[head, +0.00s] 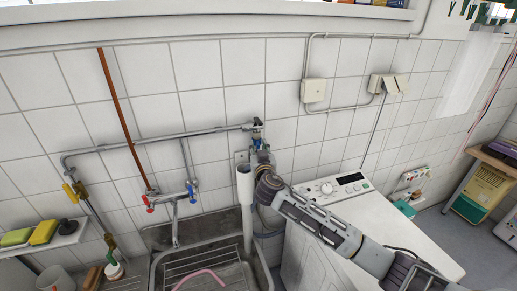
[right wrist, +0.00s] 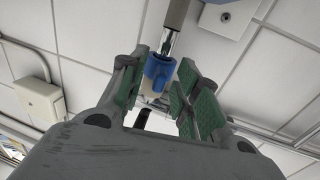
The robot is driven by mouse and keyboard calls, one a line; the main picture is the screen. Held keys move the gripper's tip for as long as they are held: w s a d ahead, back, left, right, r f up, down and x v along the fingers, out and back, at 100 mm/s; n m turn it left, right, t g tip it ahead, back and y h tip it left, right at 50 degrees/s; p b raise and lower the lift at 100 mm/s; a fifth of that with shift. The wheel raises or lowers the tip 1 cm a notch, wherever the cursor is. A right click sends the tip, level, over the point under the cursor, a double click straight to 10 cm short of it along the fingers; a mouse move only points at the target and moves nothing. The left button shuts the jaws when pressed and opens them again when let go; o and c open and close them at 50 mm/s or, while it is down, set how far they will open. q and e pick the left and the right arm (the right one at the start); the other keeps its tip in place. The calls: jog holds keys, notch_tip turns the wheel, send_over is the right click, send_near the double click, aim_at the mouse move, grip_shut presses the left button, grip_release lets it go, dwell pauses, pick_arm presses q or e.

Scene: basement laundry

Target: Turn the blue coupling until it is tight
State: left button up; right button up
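The blue coupling (right wrist: 158,72) shows in the right wrist view below a shiny metal pipe end. In the head view it is small, on the wall pipework (head: 262,148) above my right gripper, and partly hidden. My right gripper (head: 265,180) reaches up to it from below. In the right wrist view the green-padded fingers (right wrist: 160,92) are spread on either side of the coupling. The left finger is close to it and a narrow gap shows at the right finger; contact cannot be told. My left gripper is not in view.
A white standpipe (head: 245,185) stands close left of my right gripper. A sink (head: 260,265) with a tap (head: 174,215) is below left. A white washing machine (head: 400,235) stands below my right arm. Wall boxes (head: 313,91) are at upper right.

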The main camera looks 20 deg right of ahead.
grip_shut()
